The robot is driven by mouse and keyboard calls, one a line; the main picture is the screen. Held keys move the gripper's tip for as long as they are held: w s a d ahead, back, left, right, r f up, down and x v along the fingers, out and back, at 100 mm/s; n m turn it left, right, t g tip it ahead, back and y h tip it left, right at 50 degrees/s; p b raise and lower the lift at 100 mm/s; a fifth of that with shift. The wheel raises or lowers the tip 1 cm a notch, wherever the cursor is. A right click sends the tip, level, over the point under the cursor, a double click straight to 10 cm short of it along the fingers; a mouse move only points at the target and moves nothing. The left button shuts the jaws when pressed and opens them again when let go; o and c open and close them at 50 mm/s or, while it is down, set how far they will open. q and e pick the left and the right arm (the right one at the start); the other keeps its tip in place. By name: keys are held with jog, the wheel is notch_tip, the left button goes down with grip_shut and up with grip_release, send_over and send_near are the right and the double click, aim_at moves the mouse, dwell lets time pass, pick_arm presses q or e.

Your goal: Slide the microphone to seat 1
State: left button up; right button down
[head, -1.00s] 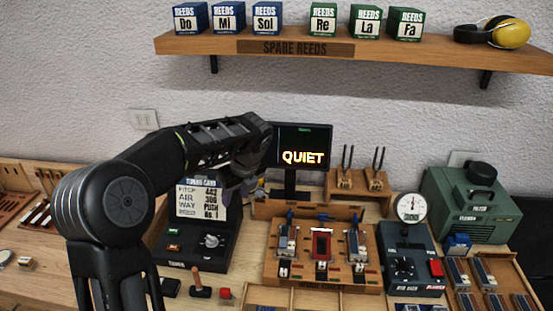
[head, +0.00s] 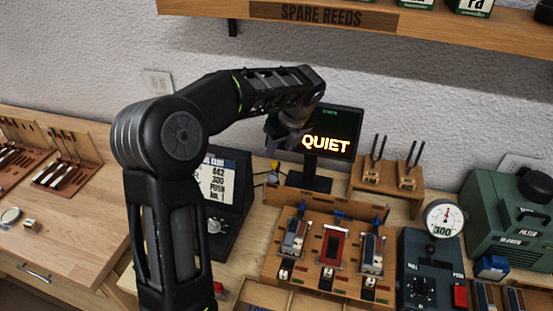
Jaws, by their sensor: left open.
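My left gripper (head: 282,138) is open and empty, pointing down in front of the monitor's left edge; its fingertips are small and dark. A small dark thing with a yellow part (head: 273,170) stands below it at the left end of the wooden rail (head: 288,200). It may be the microphone, but it is too small to be sure. A gap shows between it and the gripper. The wooden reed rack (head: 315,270) holds three units side by side: a left one (head: 294,237), a red middle one (head: 333,246) and a right one (head: 372,250). I cannot read any seat numbers. My right gripper is out of view.
The monitor (head: 334,130) reads QUIET. Tuning forks (head: 410,165) stand in a wooden block at the right. A gauge (head: 444,218) and dark control box (head: 430,275) stand right of the rack. The tuner box (head: 225,225) is partly behind my left arm.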

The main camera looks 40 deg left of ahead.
aim_at(275, 162)
pick_arm(q)
jog(key=b+x, duration=0.2)
jog(key=x, duration=0.4)
jog(key=shift+a+f+b, duration=0.1)
jog(key=shift+f+b, duration=0.2)
jog(key=shift+b, duration=0.1)
jog(key=shift+a+f, duration=0.2)
jog(key=shift+f, duration=0.15)
grip_shut()
dwell(0.8)
